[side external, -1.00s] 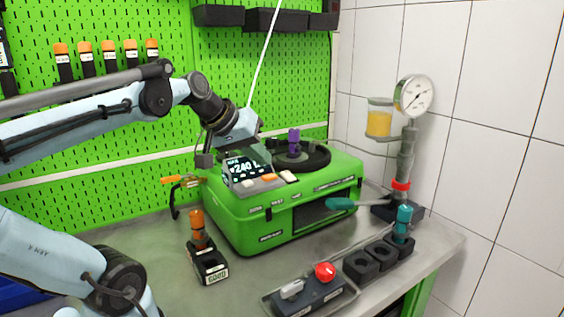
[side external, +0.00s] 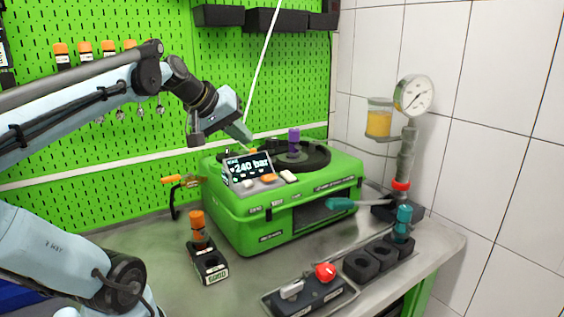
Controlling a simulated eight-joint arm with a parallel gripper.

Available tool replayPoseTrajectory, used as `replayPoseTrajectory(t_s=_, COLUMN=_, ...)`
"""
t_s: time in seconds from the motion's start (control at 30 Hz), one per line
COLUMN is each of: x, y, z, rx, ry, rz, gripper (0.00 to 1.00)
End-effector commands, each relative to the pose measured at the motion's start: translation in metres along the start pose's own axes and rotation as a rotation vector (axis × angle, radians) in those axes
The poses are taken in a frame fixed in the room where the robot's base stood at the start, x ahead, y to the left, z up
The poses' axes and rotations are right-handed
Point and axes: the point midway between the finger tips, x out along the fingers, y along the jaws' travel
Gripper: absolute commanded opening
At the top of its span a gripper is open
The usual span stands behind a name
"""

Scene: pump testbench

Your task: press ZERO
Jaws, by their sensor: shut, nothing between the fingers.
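The green test bench (side external: 290,215) stands on the worktop with a tilted display (side external: 247,168) reading "240 bar". Below the display are a grey button (side external: 250,184), an orange button (side external: 268,178) and a white button (side external: 289,176). Small labels sit on the front under them, but I cannot read which one says ZERO. My gripper (side external: 247,142) is shut and empty, above and behind the display's top edge. It is clear of the buttons; its fingertips are small and hard to make out.
A purple part (side external: 294,141) stands on the black round plate (side external: 315,158) right of my gripper. A teal-handled tool (side external: 350,204) juts from the bench front. An orange-topped part (side external: 197,228) stands in a black holder at left. A pressure gauge (side external: 414,95) rises at right.

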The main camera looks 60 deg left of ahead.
Motion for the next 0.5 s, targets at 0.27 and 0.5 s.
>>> replayPoseTrajectory(t_s=0.27, x=0.026, y=-0.019, z=0.019, rx=0.000, ry=0.000, rz=0.000, gripper=0.00)
replayPoseTrajectory(t_s=0.5, x=0.044, y=-0.032, z=0.032, rx=0.000, ry=0.000, rz=0.000, gripper=0.00)
